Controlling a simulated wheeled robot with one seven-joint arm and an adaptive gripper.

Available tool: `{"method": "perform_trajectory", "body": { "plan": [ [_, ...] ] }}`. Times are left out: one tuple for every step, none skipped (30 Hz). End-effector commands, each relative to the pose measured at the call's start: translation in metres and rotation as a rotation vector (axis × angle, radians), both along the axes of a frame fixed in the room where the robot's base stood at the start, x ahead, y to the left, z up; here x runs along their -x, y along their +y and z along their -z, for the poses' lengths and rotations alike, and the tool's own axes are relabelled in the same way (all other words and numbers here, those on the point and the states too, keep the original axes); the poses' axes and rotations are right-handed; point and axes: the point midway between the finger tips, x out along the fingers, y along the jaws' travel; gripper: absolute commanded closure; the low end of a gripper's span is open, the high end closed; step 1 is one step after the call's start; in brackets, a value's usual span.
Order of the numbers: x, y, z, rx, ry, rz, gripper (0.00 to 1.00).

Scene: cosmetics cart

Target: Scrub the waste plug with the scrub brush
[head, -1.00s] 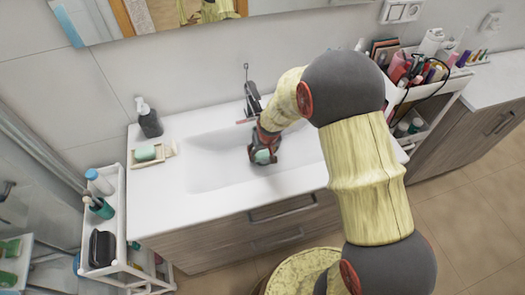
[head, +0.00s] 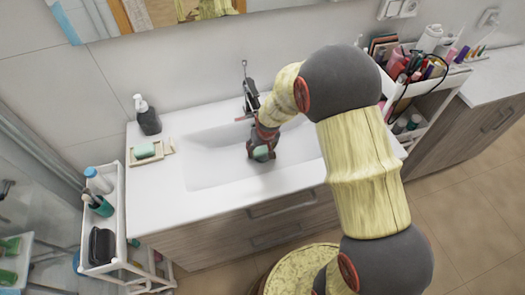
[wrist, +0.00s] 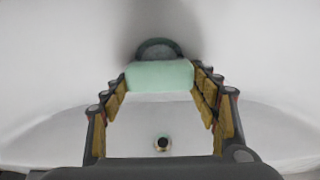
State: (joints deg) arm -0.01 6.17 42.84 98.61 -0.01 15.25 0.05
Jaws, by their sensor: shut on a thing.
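My gripper (wrist: 160,85) is shut on the scrub brush (wrist: 160,74), a mint-green block with a dark grey rounded part behind it. In the head view my gripper (head: 262,144) reaches down into the white sink basin (head: 210,165), and a bit of the green brush (head: 261,154) shows at its tip. The waste plug (wrist: 161,143), a small dark round spot with a metallic rim, shows in the wrist view below the brush in the picture, apart from it. In the head view the plug is hidden. Whether the brush touches the basin I cannot tell.
The faucet (head: 250,92) stands behind the basin, close to my wrist. A soap dispenser (head: 147,116) and a soap dish (head: 166,147) with green soap are on the left counter. A white cart (head: 116,222) stands left, and a crowded cosmetics cart (head: 458,78) right.

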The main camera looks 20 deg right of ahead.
Motion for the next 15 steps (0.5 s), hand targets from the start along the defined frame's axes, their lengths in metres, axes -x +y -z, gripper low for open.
{"method": "perform_trajectory", "body": {
  "plan": [
    [-0.003,0.000,0.001,0.000,0.001,0.000,0.60],
    [-0.005,0.000,0.000,0.000,0.000,0.000,0.60],
    [-0.007,0.000,0.000,0.000,0.000,0.000,0.60],
    [-0.007,0.000,0.000,0.000,0.000,0.000,0.60],
    [-0.007,0.000,0.000,0.000,0.000,0.000,0.60],
    [-0.006,0.000,-0.001,0.000,0.000,0.000,0.60],
    [-0.005,0.000,-0.001,0.000,0.001,0.000,0.60],
    [-0.004,0.000,-0.001,0.000,0.001,0.000,0.60],
    [-0.001,0.000,-0.001,0.000,0.001,0.000,0.60],
    [0.001,0.000,-0.002,0.000,0.001,0.000,0.60],
    [0.002,0.000,-0.002,0.000,0.001,0.000,0.60],
    [0.005,0.000,-0.002,0.000,0.001,0.000,0.60],
    [0.006,0.000,-0.002,0.000,0.001,0.000,0.60],
    [0.007,0.000,-0.002,0.000,0.000,0.000,0.60],
    [0.008,0.000,-0.002,0.000,0.000,0.000,0.60]
  ]
}}
